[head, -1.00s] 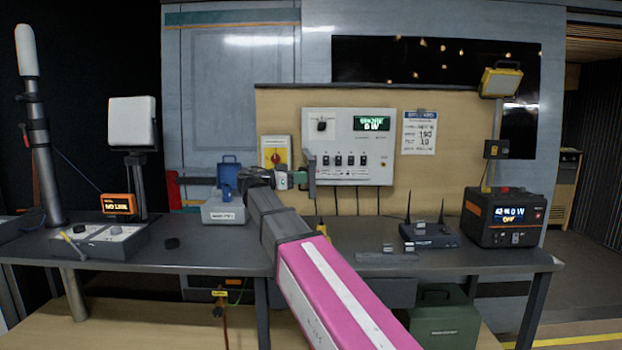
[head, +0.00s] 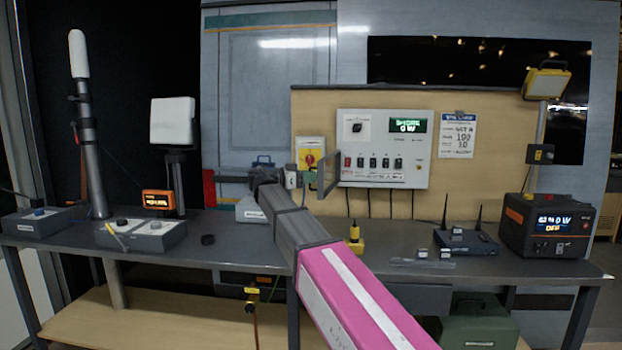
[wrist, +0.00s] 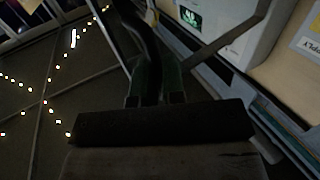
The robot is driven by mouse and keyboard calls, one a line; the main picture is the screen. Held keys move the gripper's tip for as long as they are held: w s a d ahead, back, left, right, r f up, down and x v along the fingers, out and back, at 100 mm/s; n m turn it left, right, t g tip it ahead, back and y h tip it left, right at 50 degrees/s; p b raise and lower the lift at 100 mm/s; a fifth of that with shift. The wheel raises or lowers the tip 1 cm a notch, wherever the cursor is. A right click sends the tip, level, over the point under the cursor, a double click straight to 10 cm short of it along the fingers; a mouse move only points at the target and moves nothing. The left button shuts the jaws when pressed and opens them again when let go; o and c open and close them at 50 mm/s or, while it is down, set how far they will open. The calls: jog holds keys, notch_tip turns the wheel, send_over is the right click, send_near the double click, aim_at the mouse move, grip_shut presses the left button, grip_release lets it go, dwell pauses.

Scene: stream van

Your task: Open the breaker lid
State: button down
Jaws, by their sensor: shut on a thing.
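The breaker panel (head: 384,150) is a white box on the tan backboard, with a green display, a knob and a row of dark switches. Its breaker lid (head: 328,174) is a dark-rimmed flap that stands out from the panel's left side, swung away from the switches, which are uncovered. My gripper (head: 304,180) is shut on the lid at its left edge. In the wrist view my gripper (wrist: 157,88) is dark and the hold is hard to make out. The panel (wrist: 222,28) shows at the upper right there.
A yellow box with a red rotary switch (head: 310,154) is close behind my gripper. On the bench (head: 225,238) are a router (head: 467,241), a power station (head: 549,228), a small yellow item (head: 355,238) and control boxes (head: 141,234). The bench's front middle is mostly clear.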

jog(key=c, duration=1.5)
grip_release()
jog(key=v, duration=1)
jog(key=shift+a, duration=0.4)
jog(key=shift+s, duration=0.15)
